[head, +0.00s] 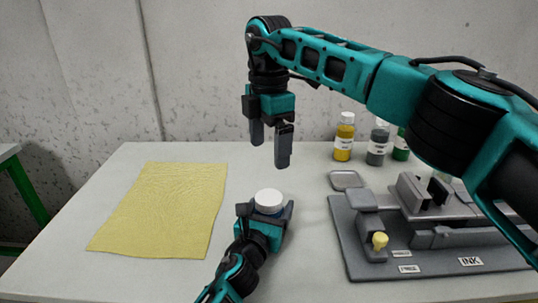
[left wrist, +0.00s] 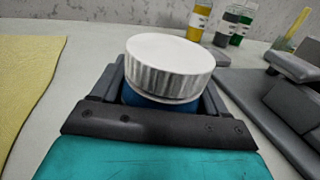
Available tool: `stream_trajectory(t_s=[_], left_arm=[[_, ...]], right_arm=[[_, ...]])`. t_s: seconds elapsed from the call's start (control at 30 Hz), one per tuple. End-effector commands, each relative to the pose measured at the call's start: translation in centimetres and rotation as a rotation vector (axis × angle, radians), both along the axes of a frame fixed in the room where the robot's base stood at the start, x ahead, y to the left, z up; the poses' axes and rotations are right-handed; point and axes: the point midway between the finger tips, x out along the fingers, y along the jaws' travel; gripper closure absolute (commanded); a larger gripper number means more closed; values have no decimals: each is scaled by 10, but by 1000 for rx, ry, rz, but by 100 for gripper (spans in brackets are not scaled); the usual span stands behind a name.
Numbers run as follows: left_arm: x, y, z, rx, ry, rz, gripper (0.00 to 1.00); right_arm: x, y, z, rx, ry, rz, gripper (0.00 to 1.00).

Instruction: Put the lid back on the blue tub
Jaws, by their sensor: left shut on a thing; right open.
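The blue tub (head: 270,210) stands near the front middle of the table. In the left wrist view the blue tub (left wrist: 150,104) shows below the white ribbed lid. The white lid (head: 268,197) sits on top of the tub; it is also large in the left wrist view (left wrist: 172,72). I cannot tell whether it is screwed tight. My left gripper (head: 265,211) is shut on the tub, one finger on each side below the lid. My right gripper (head: 270,147) is open and empty, pointing down above and behind the lid, apart from it.
A yellow cloth (head: 165,208) lies flat on the left. A grey board (head: 365,262) with a grey device and an INK label fills the right. A small grey dish (head: 346,180) and bottles, one yellow (head: 344,138), stand behind. The table between cloth and tub is clear.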

Motion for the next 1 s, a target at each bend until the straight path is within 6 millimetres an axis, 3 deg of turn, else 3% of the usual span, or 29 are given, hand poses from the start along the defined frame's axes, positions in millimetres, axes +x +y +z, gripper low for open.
stream_trajectory(t_s=[0.23,0.27,0.3,0.53,0.83,1.0], left_arm=[[0,0,0,1,1,1,100],[0,0,0,1,1,1,24],[0,0,0,1,1,1,20],[0,0,0,0,0,0,0],[-4,2,0,1,1,0,0],[-26,9,1,1,3,0,0]], right_arm=[[0,0,1,0,0,0,7],[0,0,1,0,0,0,7],[0,0,1,0,0,0,7],[0,0,0,0,0,0,7],[0,0,2,0,0,0,7],[0,0,10,0,0,0,7]])
